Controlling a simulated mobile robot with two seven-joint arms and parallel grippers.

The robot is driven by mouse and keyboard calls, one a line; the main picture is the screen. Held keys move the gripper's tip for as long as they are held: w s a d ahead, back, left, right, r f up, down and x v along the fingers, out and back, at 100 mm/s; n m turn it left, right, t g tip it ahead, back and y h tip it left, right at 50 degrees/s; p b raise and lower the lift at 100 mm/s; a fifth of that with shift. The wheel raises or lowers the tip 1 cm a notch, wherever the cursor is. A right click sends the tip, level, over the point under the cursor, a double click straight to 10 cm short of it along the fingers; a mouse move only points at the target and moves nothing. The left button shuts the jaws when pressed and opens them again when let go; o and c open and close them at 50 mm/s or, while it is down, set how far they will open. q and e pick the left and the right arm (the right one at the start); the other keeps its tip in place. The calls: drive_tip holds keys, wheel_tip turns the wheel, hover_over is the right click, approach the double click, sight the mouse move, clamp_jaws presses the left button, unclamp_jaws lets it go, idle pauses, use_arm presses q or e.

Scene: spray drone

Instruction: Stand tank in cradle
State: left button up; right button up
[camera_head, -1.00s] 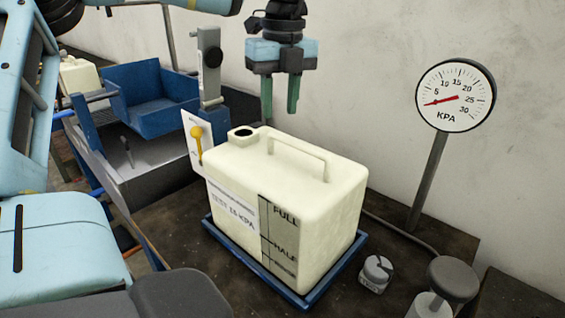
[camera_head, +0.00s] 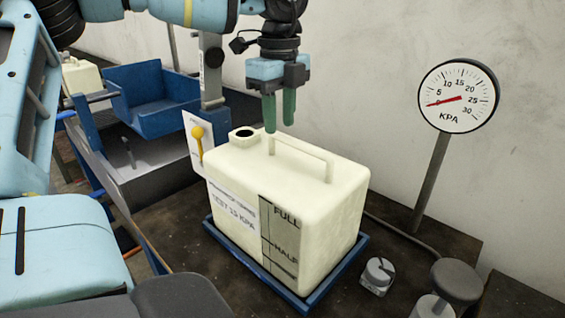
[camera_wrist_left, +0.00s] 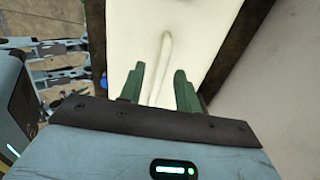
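The cream tank (camera_head: 300,200) stands upright in a blue tray (camera_head: 238,262) on the dark bench. The blue cradle (camera_head: 150,98) stands empty at the left back. My right gripper is out of view.
A small grey knob block (camera_head: 377,275) sits right of the tray.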

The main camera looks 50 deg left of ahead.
sight(284, 137)
use_arm(q)
drive_tip(key=f, duration=0.5)
drive_tip(key=shift+w+d, duration=0.15)
drive_tip(key=shift+w, duration=0.1)
clamp_jaws()
idle(1.1)
drive_tip(key=shift+w+r, duration=0.1)
drive_tip(key=shift+w, duration=0.05)
